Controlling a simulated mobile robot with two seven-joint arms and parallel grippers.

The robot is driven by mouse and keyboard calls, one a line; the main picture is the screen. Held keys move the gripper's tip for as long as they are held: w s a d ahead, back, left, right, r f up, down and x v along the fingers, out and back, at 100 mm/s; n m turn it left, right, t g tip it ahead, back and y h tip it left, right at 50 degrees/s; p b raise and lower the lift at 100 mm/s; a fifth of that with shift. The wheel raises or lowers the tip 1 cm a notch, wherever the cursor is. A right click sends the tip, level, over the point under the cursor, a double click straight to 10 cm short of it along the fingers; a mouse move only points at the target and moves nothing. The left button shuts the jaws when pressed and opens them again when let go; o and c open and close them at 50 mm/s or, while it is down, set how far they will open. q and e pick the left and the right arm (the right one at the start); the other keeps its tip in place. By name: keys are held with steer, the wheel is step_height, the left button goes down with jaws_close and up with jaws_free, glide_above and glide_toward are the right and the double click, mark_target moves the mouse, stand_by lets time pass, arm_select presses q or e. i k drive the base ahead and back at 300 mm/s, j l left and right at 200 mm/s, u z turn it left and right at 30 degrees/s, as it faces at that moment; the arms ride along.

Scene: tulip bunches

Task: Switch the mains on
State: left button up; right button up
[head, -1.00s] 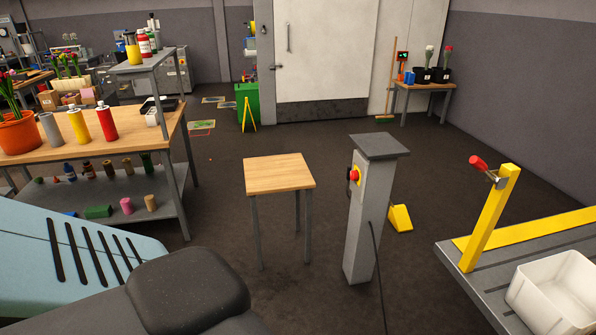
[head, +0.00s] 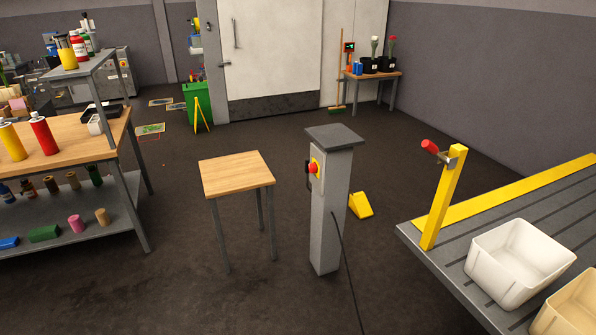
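A grey post (head: 329,215) with a dark flat cap stands upright on the floor near the middle of the head view. On its left face is a switch (head: 314,168) with a red knob on a yellow plate, and a dark red and black part beside it. The switch is seen at an angle, so its position cannot be told. Neither of my grippers is in view.
A small wooden table (head: 236,175) stands just left of the post. A yellow wedge (head: 361,205) lies behind it. A slatted bench (head: 435,258) with a yellow upright, red-handled lever (head: 430,146) and white bins (head: 520,262) is at right. A workbench (head: 75,135) is at left. Dark floor in front is clear.

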mark_target(312, 166)
steer(key=i+j+z, duration=0.45)
steer(key=i+j, duration=0.2)
steer(key=i, duration=0.45)
steer(key=i+j+z, duration=0.4)
steer(key=i+j, duration=0.6)
